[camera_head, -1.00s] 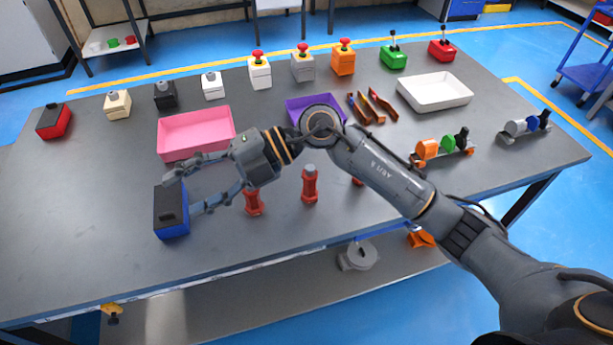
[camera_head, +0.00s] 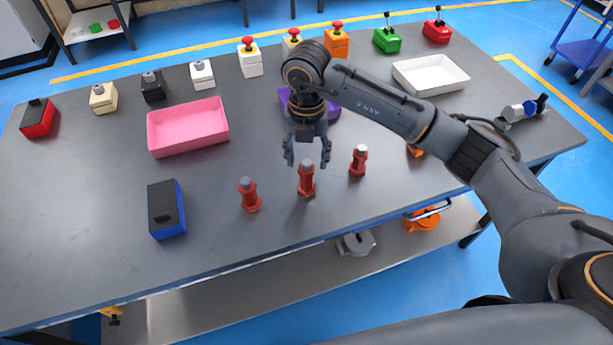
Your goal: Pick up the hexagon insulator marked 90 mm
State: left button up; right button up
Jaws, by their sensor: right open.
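Three red insulators with grey tops stand upright in a row near the table's front edge: a left one (camera_head: 249,195), a middle one (camera_head: 306,179) and a right one (camera_head: 358,160). No size marks can be read on them at this scale. My right gripper (camera_head: 307,163) points down with its fingers apart, just above and behind the middle insulator. It looks empty; whether the fingers touch the insulator cannot be told. My left gripper is not in view.
A blue and black box (camera_head: 167,208) stands left of the insulators. A pink tray (camera_head: 188,127) lies behind it. A purple tray (camera_head: 287,98) is partly hidden by my right arm. A white tray (camera_head: 430,76) and several button boxes stand farther back. The left front table is clear.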

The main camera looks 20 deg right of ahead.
aim_at(306, 178)
jog(key=shift+f, duration=0.75)
jog(key=f, duration=0.1)
jog(key=f+p, duration=0.2)
jog(key=f, duration=0.1)
jog(key=shift+s+a+f, duration=0.1)
jog(key=shift+s+a, duration=0.1)
jog(key=shift+s, duration=0.15)
jog(key=shift+f, duration=0.55)
jog(key=shift+w, duration=0.1)
grip_shut()
